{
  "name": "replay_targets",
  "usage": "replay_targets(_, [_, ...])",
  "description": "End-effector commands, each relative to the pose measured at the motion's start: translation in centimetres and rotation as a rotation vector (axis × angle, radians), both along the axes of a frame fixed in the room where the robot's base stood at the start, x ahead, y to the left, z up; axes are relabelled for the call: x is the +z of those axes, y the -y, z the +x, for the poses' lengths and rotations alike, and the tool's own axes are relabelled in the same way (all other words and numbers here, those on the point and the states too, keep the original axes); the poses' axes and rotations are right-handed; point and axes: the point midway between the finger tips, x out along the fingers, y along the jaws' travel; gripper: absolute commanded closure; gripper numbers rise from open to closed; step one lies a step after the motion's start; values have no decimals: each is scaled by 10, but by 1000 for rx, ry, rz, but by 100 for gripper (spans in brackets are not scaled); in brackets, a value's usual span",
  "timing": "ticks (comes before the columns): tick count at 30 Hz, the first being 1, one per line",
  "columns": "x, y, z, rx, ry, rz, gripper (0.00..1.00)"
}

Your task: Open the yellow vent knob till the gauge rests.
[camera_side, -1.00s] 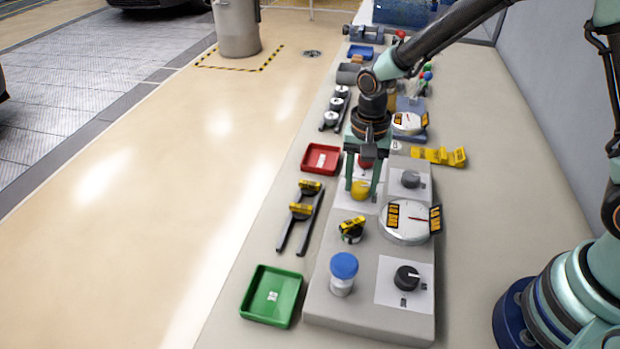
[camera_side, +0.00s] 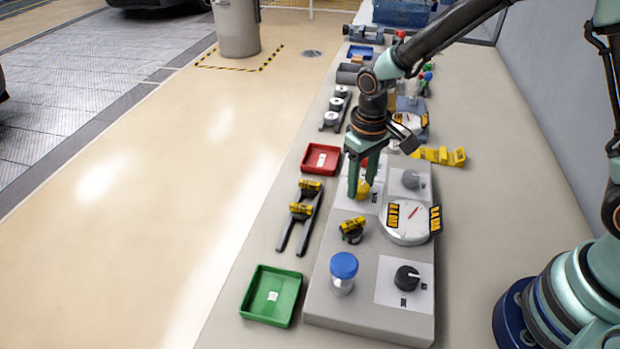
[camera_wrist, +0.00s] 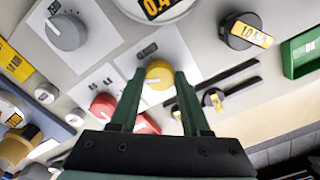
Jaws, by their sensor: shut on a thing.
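The yellow vent knob (camera_side: 361,187) sits on a white plate on the grey panel, partly hidden by my fingers in the side view. It also shows in the wrist view (camera_wrist: 159,75). My gripper (camera_side: 359,192) is over it from above, its two green fingers on either side of the knob and shut on it. The gripper also shows in the wrist view (camera_wrist: 159,84). The round white gauge (camera_side: 406,222) stands to the right and nearer the camera, with a red needle pointing up and to the right. Its yellow number labels are too small to read surely.
A grey knob (camera_side: 411,179) stands right of the yellow one. A black knob (camera_side: 407,278) and a blue-capped post (camera_side: 343,270) are nearer. A yellow-tagged black knob (camera_side: 352,230) is close by. Red (camera_side: 321,159) and green (camera_side: 271,296) trays lie at left.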

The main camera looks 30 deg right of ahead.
Motion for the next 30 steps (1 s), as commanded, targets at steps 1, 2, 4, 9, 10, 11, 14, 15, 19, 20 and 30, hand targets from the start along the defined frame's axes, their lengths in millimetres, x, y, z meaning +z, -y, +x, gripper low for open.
replay_targets(1, [1,0,0,40,-1,0,100])
replay_targets(2, [1,0,0,65,-1,0,100])
replay_targets(4, [1,0,0,120,-1,0,100])
replay_targets(9, [1,0,0,234,-1,0,100])
replay_targets(10, [1,0,0,251,-1,0,100])
replay_targets(11, [1,0,0,266,-1,0,100])
replay_targets(14, [1,0,0,311,-1,0,100])
replay_targets(15, [1,0,0,324,-1,0,100])
replay_targets(19, [1,0,0,357,-1,0,100])
replay_targets(20, [1,0,0,362,-1,0,100])
replay_targets(30, [2,0,0,379,-1,0,100])
